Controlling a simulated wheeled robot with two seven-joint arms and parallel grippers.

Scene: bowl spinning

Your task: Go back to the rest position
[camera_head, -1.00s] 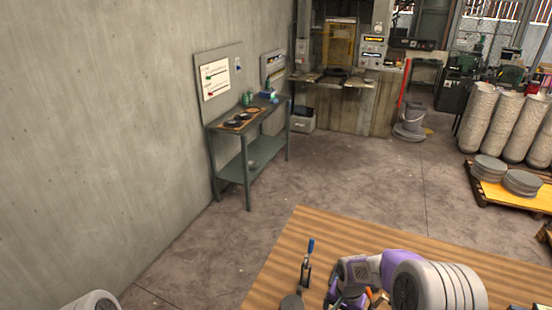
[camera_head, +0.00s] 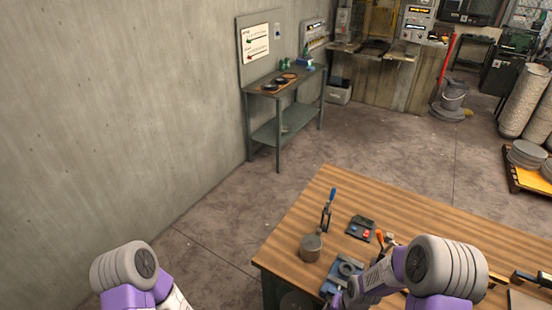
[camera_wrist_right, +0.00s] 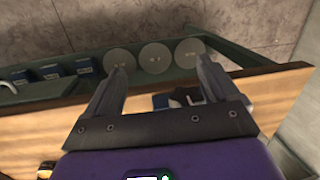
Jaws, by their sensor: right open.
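My right arm (camera_head: 440,268) reaches in from the lower right over the wooden workbench (camera_head: 460,230). Its gripper is hard to make out in the head view. In the right wrist view my right gripper (camera_wrist_right: 164,76) is open, its two dark fingers apart with nothing between them, above the bench edge. My left arm (camera_head: 125,268) shows at the bottom left, over the floor beside the bench. My left gripper is out of the picture.
A grey round pot (camera_head: 311,248), a blue-handled clamp (camera_head: 327,212), a dark block with red (camera_head: 361,229) and a blue fixture (camera_head: 343,275) stand on the bench. In the wrist view several grey discs (camera_wrist_right: 155,57) lie beyond the bench edge. A side table (camera_head: 283,92) stands along the wall.

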